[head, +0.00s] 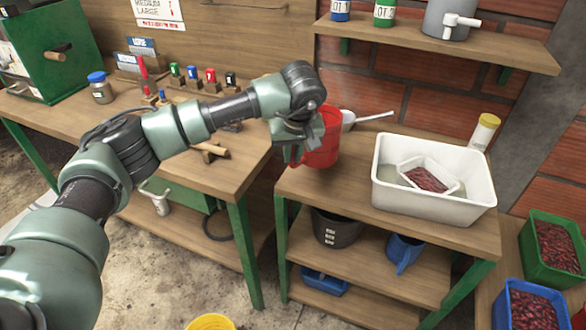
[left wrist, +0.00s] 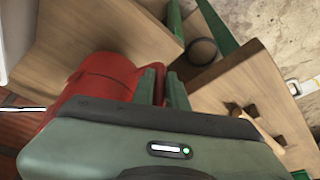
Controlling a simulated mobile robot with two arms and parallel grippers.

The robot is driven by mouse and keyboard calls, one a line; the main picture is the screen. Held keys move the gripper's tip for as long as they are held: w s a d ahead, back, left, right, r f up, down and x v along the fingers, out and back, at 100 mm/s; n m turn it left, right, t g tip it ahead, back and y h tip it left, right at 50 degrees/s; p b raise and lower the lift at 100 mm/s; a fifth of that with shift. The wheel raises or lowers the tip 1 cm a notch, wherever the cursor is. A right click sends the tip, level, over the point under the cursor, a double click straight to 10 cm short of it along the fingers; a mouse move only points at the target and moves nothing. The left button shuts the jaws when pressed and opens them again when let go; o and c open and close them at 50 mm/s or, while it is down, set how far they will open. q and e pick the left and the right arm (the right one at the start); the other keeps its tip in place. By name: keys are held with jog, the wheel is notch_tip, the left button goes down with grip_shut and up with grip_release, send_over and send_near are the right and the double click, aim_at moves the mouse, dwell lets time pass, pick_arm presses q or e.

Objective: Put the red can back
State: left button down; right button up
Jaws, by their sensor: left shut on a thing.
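The red can (head: 322,145) is upright at the back left corner of the right-hand table (head: 340,195). I cannot tell whether its base touches the wood. My left gripper (head: 294,152) is at the can's left side, shut on it. In the left wrist view the red can (left wrist: 98,82) fills the area left of the gripper fingers (left wrist: 162,85), which are close together at its side. The exact grip spot is partly hidden by the gripper body. My right gripper is in neither view.
A white tub (head: 385,188) holding a small tray stands on the right of the table. A white scoop (head: 348,118) lies behind the can. The left workbench (head: 225,175) holds small coloured tools. A wall shelf (head: 400,40) carries blue and green cans.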

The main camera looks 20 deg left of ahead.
pick_arm(q)
jog(key=shift+f, duration=0.7)
notch_tip(320, 180, down, 4)
jog(key=shift+f, duration=0.1)
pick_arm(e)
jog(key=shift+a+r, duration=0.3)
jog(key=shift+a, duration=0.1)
pick_arm(q)
jog(key=shift+f, duration=0.15)
jog(key=c, duration=1.4)
grip_release()
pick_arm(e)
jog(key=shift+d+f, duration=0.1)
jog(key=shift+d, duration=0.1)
